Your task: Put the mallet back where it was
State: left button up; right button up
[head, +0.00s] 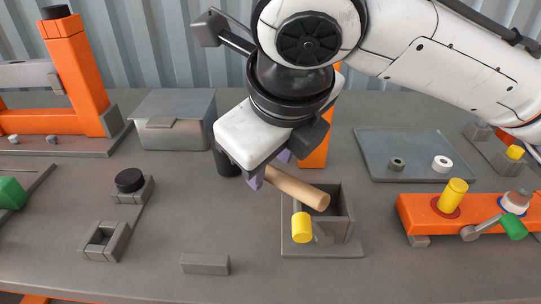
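The mallet has a tan wooden handle (298,189) that slants down to the right. A black cylinder (227,162) in line with the handle, partly behind the gripper, looks like its head. My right gripper (268,171) has its two pale purple fingers on either side of the handle and appears shut on it, though the contact is partly hidden. The handle's free end shows over an open grey box (345,228) on a flat base. I cannot tell its height above the box. My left gripper is not in view.
A yellow cylinder (302,228) is at the box's front left. A grey bar (205,264), a small grey socket (103,241) and a black knob (130,180) are at left. A grey tray (400,176) and an orange beam (423,217) are at right. A grey lidded bin (172,106) stands behind.

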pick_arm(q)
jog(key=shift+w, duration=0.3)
pick_arm(e)
jog(key=shift+r, duration=0.2)
pick_arm(q)
jog(key=p, duration=0.1)
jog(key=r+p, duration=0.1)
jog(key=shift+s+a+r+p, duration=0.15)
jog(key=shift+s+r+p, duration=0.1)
jog(key=shift+p, duration=0.15)
pick_arm(e)
jog(key=v, duration=1.2)
jog(key=shift+r, duration=0.25)
jog(key=shift+s, duration=0.1)
